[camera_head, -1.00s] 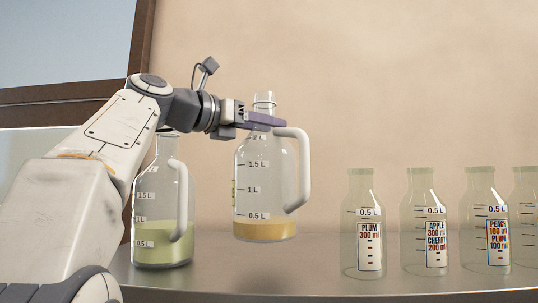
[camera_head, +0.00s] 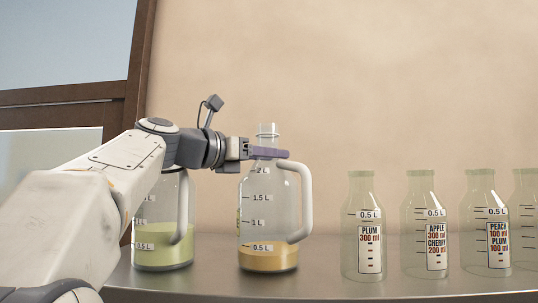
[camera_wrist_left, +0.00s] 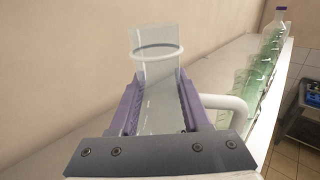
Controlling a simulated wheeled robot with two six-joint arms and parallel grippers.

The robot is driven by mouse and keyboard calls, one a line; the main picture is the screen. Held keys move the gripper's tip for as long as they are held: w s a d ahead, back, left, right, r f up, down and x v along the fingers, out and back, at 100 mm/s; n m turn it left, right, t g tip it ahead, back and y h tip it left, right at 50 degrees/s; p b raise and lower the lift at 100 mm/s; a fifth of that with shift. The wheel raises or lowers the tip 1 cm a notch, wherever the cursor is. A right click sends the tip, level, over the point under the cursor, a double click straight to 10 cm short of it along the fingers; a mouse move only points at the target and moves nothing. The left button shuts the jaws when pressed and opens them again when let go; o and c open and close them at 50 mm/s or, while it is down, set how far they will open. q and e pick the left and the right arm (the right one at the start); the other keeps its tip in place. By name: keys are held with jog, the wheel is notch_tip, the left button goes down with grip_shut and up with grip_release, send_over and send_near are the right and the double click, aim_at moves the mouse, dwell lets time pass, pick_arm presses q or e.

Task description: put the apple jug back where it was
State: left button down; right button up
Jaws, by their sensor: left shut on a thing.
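The apple jug (camera_head: 268,215), clear with amber liquid at the bottom and a white handle on its right, is upright. Its base is at the counter top, with no clear gap under it; its name label cannot be read. My left gripper (camera_head: 268,153) is shut on it just below the neck. In the left wrist view the jug's neck (camera_wrist_left: 157,75) stands between the purple fingers (camera_wrist_left: 160,105). A second jug (camera_head: 160,225) with green liquid stands to the left, partly hidden by my left arm. My right gripper is not in view.
Several small labelled bottles stand in a row to the right, the nearest marked plum (camera_head: 362,220). The counter (camera_head: 325,262) is clear between the held jug and that bottle. A beige wall is behind, with a brown window frame (camera_head: 135,110) at left.

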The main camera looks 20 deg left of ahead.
pick_arm(q)
jog(key=shift+f, duration=0.1)
jog(key=shift+c, duration=1.8)
grip_release()
jog(key=shift+r, duration=0.2)
jog(key=b+v, duration=0.4)
jog(key=v, duration=0.8)
